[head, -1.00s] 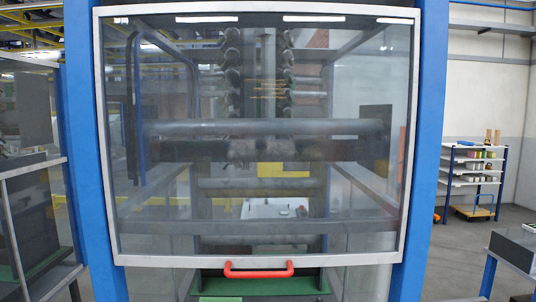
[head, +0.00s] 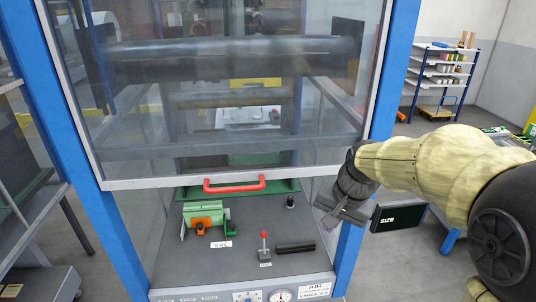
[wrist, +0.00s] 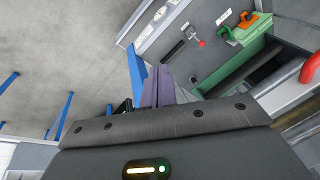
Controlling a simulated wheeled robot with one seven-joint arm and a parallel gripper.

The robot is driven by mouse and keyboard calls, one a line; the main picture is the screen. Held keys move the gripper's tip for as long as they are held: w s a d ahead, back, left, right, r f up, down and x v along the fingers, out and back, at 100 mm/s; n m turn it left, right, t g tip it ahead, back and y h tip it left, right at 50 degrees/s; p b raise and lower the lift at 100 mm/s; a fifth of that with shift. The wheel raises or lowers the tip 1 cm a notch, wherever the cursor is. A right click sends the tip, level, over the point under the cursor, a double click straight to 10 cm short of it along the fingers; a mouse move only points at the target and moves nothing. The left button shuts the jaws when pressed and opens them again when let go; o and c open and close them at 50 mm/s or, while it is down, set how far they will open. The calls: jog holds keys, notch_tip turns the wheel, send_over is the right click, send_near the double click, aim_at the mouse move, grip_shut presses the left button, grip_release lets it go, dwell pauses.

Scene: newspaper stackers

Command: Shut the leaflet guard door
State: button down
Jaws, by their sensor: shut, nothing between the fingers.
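The leaflet guard door is a clear pane in a grey metal frame (head: 240,176) between blue posts. Its bottom edge hangs above the grey machine bed, with an open gap beneath. A red bar handle (head: 234,185) sits on the bottom rail; part of it shows at the right edge of the wrist view (wrist: 312,68). My gripper (head: 328,212) is right of the handle, by the right blue post, apart from the handle. In the wrist view its closed fingers (wrist: 160,86) hold nothing.
On the grey bed (head: 185,262) under the door are a green block with orange parts (head: 203,215), a red-knobbed lever (head: 264,245) and a black bar (head: 296,247). A black SIZE sign (head: 398,217) is right of my gripper. A shelf rack (head: 440,75) stands behind.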

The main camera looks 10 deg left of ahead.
aim_at(263, 183)
jog(key=w+a+r+y+p, duration=0.1)
jog(key=w+a+r+p, duration=0.1)
jog(key=a+r, duration=0.3)
jog(key=w+a+r+m+y+p, duration=0.1)
jog(key=a+r+p, duration=0.3)
jog(key=r, duration=1)
jog(key=shift+w+a+r+g+y, duration=0.15)
jog(key=shift+w+a+g+y, duration=0.15)
jog(key=shift+w+a+g, duration=0.15)
jog(key=p+x, duration=0.5)
jog(key=x, duration=0.9)
jog(key=shift+w+d, duration=0.1)
jog(key=shift+w, duration=0.1)
notch_tip(263, 183, down, 49)
jog(key=b, duration=3.3)
jog(key=shift+s+r, duration=0.15)
jog(key=shift+s, duration=0.05)
jog(key=shift+d, duration=0.1)
